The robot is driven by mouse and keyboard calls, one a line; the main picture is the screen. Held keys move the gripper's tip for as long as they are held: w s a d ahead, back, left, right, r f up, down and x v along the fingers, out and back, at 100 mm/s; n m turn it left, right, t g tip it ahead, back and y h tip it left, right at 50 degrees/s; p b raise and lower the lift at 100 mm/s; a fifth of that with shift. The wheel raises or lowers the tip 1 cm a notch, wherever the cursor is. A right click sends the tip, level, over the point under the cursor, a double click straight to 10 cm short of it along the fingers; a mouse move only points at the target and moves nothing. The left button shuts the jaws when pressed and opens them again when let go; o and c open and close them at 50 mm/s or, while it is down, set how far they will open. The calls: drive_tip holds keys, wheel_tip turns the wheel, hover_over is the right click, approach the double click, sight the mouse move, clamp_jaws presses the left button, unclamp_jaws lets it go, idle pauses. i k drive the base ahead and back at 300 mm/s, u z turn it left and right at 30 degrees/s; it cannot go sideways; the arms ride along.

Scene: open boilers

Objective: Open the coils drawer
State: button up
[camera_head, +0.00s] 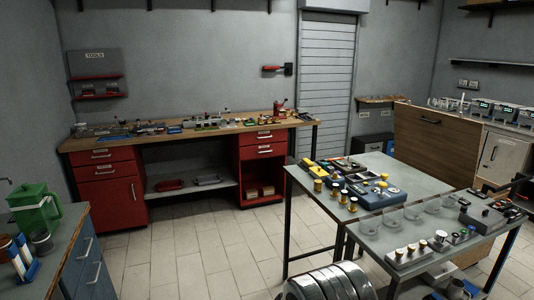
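My gripper is not in view. A wooden workbench (222,131) stands along the back wall with red drawer units under it. The left red unit has an upper drawer (91,157) and a lower drawer (88,173) above a cupboard door. The right red unit has an upper drawer (253,138) and a lower drawer (252,155) above an open shelf. These drawers look shut and have pale bar handles. Small labels show on some fronts, but they are too small to read, so I cannot tell which is the coils drawer.
A grey metal table (318,207) with parts and cups stands at the right front. A blue drawer cabinet (78,268) is at the lower left. A wooden-fronted unit (430,143) stands at the right. Tiled floor (195,250) is clear between them.

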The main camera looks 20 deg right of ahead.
sight(265, 150)
drive_tip(key=z, duration=0.25)
drive_tip(key=i, duration=4.6)
